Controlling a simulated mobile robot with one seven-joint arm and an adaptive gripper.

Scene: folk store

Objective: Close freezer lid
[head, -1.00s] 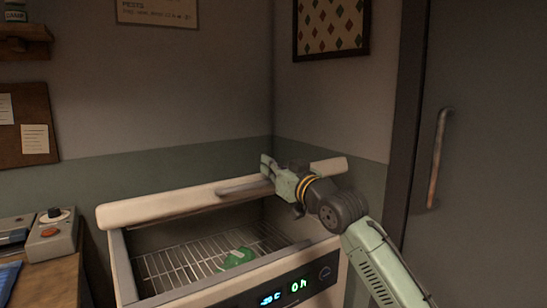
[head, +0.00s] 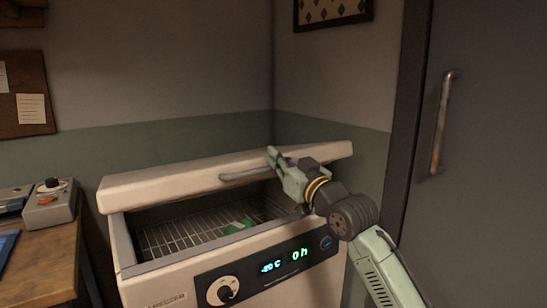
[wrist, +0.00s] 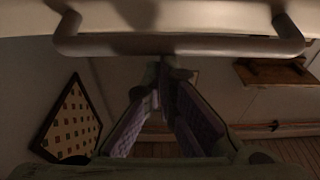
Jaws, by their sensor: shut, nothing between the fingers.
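The freezer is a cream chest with a lid (head: 150,186) tilted partly open, its front edge raised above the body (head: 170,282). A grey bar handle (head: 240,176) runs along the lid's front; the handle also shows across the top of the wrist view (wrist: 180,45). My gripper (head: 272,156) is shut and empty, with its fingertips (wrist: 166,75) at the handle's right part. I cannot tell whether they touch it. Inside the freezer are a wire rack (head: 190,232) and a green item (head: 238,226), partly hidden by the lid and shadow.
A wooden table (head: 50,245) with a small control box (head: 50,205) stands left of the freezer. A grey door with a vertical handle (head: 441,125) is at the right. Walls close in behind the freezer, with a picture frame (head: 330,12) on the right wall.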

